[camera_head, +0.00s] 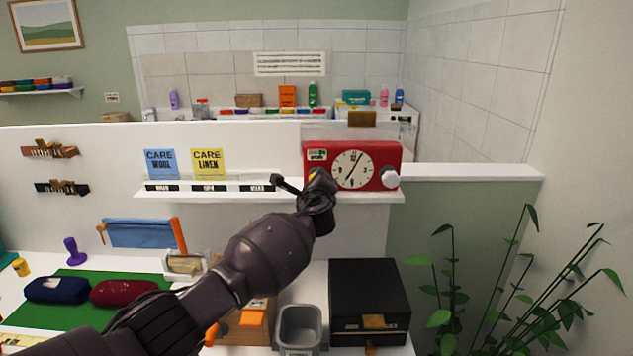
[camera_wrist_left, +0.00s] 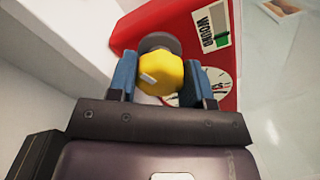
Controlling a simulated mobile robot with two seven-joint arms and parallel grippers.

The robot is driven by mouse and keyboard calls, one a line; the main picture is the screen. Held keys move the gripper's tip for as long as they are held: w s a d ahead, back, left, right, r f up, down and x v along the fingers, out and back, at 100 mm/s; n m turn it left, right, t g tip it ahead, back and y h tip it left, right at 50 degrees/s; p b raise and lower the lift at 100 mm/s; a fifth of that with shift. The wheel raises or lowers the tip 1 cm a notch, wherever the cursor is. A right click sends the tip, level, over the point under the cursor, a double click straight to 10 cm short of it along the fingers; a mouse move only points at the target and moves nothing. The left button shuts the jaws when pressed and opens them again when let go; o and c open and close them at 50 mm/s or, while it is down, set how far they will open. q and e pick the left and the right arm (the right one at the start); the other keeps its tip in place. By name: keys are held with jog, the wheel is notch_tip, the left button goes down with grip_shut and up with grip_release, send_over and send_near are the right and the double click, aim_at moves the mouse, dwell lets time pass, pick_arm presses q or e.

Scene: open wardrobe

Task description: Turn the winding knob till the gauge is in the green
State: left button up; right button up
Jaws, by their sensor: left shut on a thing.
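A red timer box (camera_head: 385,158) with a round white clock dial (camera_head: 352,170) sits on the white shelf in the head view. Its yellow winding knob (camera_wrist_left: 160,70) has a white mark on its face. My left gripper (camera_wrist_left: 162,82) is shut on this knob, with one blue fingertip on each side. In the head view, my left gripper (camera_head: 318,180) covers most of the knob at the box's lower left. The small gauge (camera_head: 317,155) is above the knob.
A white knob (camera_head: 390,178) is at the box's right end. Blue and yellow care cards (camera_head: 208,163) stand left on the shelf (camera_head: 230,196). A black box (camera_head: 370,290) and grey bin (camera_head: 299,328) stand below. A plant (camera_head: 500,285) is at the right.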

pick_arm(q)
jog(key=m, duration=0.6)
dwell(0.5)
jog(key=o, duration=0.9)
jog(key=shift+s, duration=0.15)
jog(key=shift+s+b, duration=0.5)
jog(key=shift+s, duration=4.8)
